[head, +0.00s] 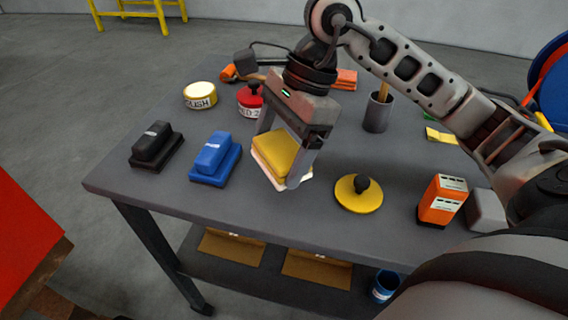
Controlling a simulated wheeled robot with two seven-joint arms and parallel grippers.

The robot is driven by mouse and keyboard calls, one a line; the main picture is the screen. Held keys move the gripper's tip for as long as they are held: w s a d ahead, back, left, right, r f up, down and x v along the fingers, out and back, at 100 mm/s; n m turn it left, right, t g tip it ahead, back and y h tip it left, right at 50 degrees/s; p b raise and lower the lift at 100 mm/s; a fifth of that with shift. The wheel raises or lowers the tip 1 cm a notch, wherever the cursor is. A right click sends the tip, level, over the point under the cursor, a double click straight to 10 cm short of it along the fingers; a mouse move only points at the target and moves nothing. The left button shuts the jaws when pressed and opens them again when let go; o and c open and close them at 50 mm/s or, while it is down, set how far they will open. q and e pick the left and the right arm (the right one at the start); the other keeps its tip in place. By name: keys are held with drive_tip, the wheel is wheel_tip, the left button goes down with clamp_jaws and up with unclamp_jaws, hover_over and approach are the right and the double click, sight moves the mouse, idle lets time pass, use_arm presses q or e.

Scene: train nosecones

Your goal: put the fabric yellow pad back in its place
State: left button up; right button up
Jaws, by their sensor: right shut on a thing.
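The yellow pad (276,154), with a pale layer along its lower edge, is between the fingers of my right gripper (284,165). My right gripper is shut on it, and the pad is tilted, at or just above the front part of the grey table (215,205). I cannot tell whether the pad touches the table. The fingers hide part of the pad's sides. My left gripper is not in view.
A blue block (215,157) and a black block (154,146) stand left of the pad. A yellow disc with a black knob (358,193) and an orange box (442,201) are to the right. A polish tin (200,95), red container (250,101) and grey cup (378,112) stand farther back.

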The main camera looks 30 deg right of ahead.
sight(284, 163)
drive_tip(key=shift+w+d+f, duration=0.3)
drive_tip(key=shift+d+f, duration=0.1)
drive_tip(key=shift+f, duration=0.2)
drive_tip(key=shift+w+d+f, duration=0.3)
drive_tip(key=shift+d+f, duration=0.05)
drive_tip(key=shift+f, duration=0.2)
drive_tip(key=f, duration=0.3)
drive_tip(key=shift+w+d+f, duration=0.1)
drive_tip(key=shift+w+d, duration=0.05)
drive_tip(key=shift+d, duration=0.1)
drive_tip(key=shift+f, duration=0.25)
drive_tip(key=shift+f, duration=0.2)
drive_tip(key=o, duration=0.8)
drive_tip(key=shift+o, duration=0.2)
drive_tip(key=shift+r+p, duration=0.25)
drive_tip(key=shift+p, duration=0.05)
drive_tip(key=v, duration=1.2)
